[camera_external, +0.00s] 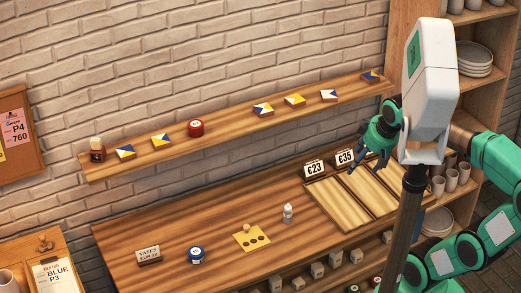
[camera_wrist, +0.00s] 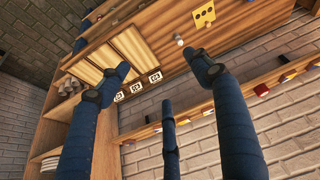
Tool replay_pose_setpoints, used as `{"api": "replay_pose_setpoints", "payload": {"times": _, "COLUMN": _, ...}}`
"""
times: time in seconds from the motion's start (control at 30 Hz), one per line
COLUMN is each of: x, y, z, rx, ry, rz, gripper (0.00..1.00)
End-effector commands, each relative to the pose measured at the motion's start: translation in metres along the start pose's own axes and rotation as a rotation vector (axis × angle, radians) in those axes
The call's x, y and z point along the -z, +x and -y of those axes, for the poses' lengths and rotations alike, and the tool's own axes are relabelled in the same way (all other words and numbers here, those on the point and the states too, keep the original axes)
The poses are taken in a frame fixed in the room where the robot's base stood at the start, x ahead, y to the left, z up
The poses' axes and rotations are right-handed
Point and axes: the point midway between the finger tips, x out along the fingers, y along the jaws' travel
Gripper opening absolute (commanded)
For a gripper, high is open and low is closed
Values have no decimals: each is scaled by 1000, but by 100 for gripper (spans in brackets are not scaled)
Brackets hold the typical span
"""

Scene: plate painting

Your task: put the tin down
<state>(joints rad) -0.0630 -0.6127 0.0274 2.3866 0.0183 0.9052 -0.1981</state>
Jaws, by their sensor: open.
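A red tin (camera_external: 196,127) with a pale lid stands on the wall shelf in the external view. A blue tin (camera_external: 196,255) with a pale top stands on the tabletop, left of a yellow card (camera_external: 252,238). My gripper (camera_external: 376,158) is open and empty, above the right part of the table near the price signs, well apart from both tins. In the wrist view my open fingers (camera_wrist: 160,76) spread with nothing between them. The yellow card also shows in the wrist view (camera_wrist: 204,16).
A small white bottle (camera_external: 287,213) stands right of the card. Price signs (camera_external: 314,168) stand behind a divided wooden tray (camera_external: 338,203). A name sign (camera_external: 148,254) stands left of the blue tin. The tabletop's back left is clear.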

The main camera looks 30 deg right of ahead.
Motion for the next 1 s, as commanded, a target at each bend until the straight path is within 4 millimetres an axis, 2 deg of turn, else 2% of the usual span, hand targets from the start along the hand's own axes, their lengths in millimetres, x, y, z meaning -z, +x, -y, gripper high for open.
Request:
{"api": "replay_pose_setpoints", "payload": {"times": 0.03, "x": -12, "y": -4, "z": -3, "rx": -11, "ry": 45, "rz": -12, "gripper": 64}}
{"api": "replay_pose_setpoints", "payload": {"times": 0.13, "x": -31, "y": -8, "z": -8, "rx": -28, "ry": 128, "rz": -30, "gripper": 64}}
{"api": "replay_pose_setpoints", "payload": {"times": 0.33, "x": -53, "y": -11, "z": -12, "rx": -46, "ry": 226, "rz": -50, "gripper": 64}}
{"api": "replay_pose_setpoints", "payload": {"times": 1.0, "x": -57, "y": -11, "z": -12, "rx": -48, "ry": 243, "rz": -53, "gripper": 64}}
